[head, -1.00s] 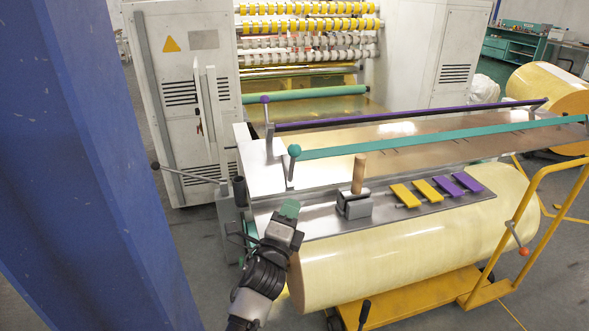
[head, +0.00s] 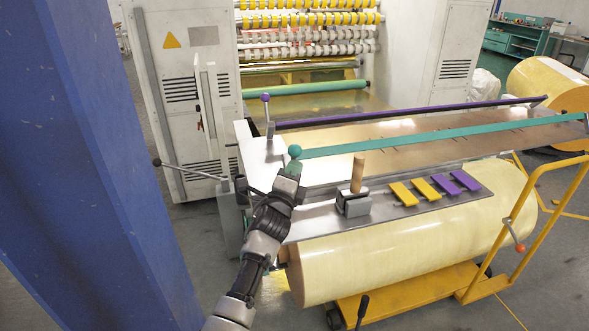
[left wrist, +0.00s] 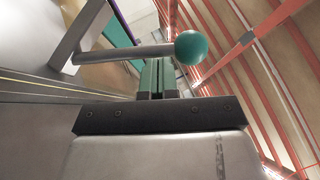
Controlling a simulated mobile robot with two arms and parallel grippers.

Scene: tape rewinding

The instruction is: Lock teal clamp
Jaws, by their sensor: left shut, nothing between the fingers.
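The teal clamp is a long teal bar (head: 430,135) across the metal table, with a lever ending in a teal ball knob (head: 294,151) at its left end. The lever stands up; its lower rod is hidden behind my gripper in the head view. My left gripper (head: 294,168) is shut and empty, its teal fingertips just below the knob. In the left wrist view the fingers (left wrist: 157,78) are together, and the knob (left wrist: 191,47) and grey lever rod (left wrist: 135,52) lie just beyond them. I cannot tell whether they touch. My right gripper is not in view.
A purple bar (head: 400,112) with an upright purple-knobbed lever (head: 265,97) lies behind. The front shelf holds a metal block (head: 353,203) with a wooden handle, and yellow (head: 404,190) and purple (head: 466,181) pieces. A blue column (head: 90,160) stands left.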

